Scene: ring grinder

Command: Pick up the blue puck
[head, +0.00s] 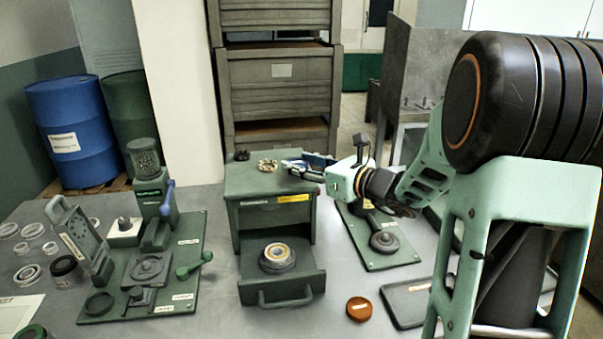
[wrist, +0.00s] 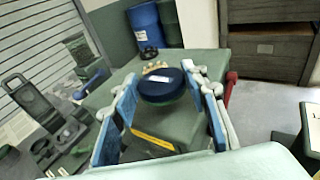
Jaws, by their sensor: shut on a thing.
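The blue puck (wrist: 162,82) is a dark blue disc with a small white label on top. In the wrist view it sits between the two blue-padded fingers of my gripper (wrist: 166,94), which is shut on it. It is over the top of the green cabinet (wrist: 178,142); I cannot tell whether it still touches that top. In the head view my gripper (head: 306,168) is at the right part of the cabinet top (head: 240,181). Some blue shows by the fingers there, but I cannot tell puck from finger pad.
A beige toothed ring (head: 267,165) and a small dark part (head: 242,155) are on the cabinet top. The open drawer (head: 310,284) below holds stacked rings (head: 277,258). A green press fixture (head: 148,240) stands left. A brown puck (head: 359,309) lies on the table.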

